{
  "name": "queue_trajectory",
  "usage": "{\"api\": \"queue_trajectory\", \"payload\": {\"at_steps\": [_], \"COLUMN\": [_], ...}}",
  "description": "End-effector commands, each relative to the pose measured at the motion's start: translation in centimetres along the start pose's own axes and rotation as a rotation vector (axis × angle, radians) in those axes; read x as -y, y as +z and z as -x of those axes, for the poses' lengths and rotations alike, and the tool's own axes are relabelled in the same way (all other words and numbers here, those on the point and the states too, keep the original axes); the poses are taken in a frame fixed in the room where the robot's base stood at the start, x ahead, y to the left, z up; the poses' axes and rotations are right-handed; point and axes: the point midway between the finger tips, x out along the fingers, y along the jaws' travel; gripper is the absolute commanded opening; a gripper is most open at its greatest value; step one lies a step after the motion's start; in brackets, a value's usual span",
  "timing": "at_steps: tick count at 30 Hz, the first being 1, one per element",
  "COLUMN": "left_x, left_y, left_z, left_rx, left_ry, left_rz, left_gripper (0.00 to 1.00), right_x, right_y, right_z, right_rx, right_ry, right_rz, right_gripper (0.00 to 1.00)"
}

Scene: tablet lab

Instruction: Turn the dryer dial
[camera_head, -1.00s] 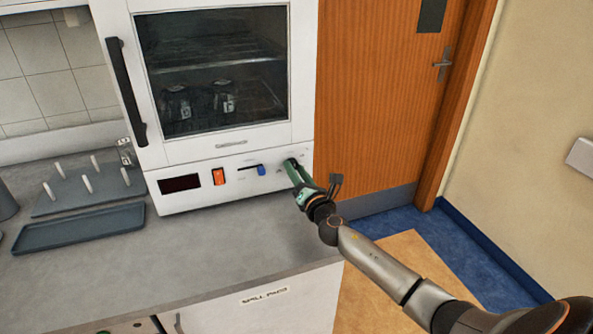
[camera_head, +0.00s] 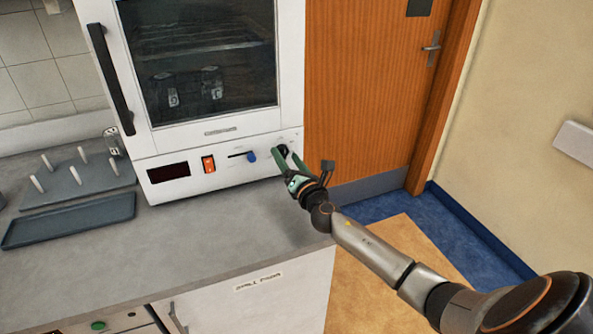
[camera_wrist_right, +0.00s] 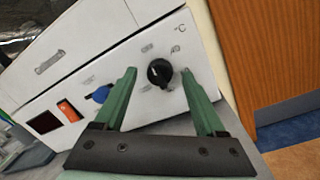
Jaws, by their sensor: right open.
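The white dryer (camera_head: 222,178) stands on the grey counter with its glass door shut. Its black dial (camera_head: 283,150) is at the right end of the front panel, partly covered by my gripper in the head view. In the right wrist view the round black dial (camera_wrist_right: 160,73) shows whole, with a pale pointer mark and print around it. My right gripper (camera_head: 284,158) is open in front of the panel. In the wrist view its green fingers (camera_wrist_right: 157,75) stand on either side of the dial, apart from it. My left gripper is not in view.
A blue slider knob (camera_head: 252,156) and an orange switch (camera_head: 208,164) sit left of the dial, beside a dark display (camera_head: 168,173). A grey tray (camera_head: 70,220) and peg rack (camera_head: 75,180) stand on the counter at left. A wooden door (camera_head: 365,95) is at right.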

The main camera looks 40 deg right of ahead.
Motion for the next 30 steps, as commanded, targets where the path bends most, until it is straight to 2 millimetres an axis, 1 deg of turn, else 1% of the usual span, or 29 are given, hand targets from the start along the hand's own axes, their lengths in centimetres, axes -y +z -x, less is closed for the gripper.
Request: {"api": "queue_trajectory", "payload": {"at_steps": [5,12,18,21,24,30], "left_x": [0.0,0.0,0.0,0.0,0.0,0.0], "left_y": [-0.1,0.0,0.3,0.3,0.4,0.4], "left_z": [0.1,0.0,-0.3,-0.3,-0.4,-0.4], "left_rx": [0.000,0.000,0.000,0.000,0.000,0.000], "left_ry": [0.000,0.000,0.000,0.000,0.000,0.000], "left_rz": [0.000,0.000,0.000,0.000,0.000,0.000], "left_gripper": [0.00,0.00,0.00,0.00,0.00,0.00], "right_x": [0.1,0.1,0.1,0.1,0.0,0.0], "right_y": [-0.1,-0.1,-0.1,-0.1,0.0,0.1], "right_z": [2.6,7.2,10.1,11.1,11.6,11.9], "right_rx": [-0.003,-0.004,-0.002,-0.002,-0.001,0.000], "right_ry": [0.000,0.000,-0.001,-0.001,0.000,0.000], "right_rz": [0.001,0.000,0.001,0.001,0.001,0.001], "right_gripper": [0.73,0.73,0.73,0.73,0.73,0.73]}}
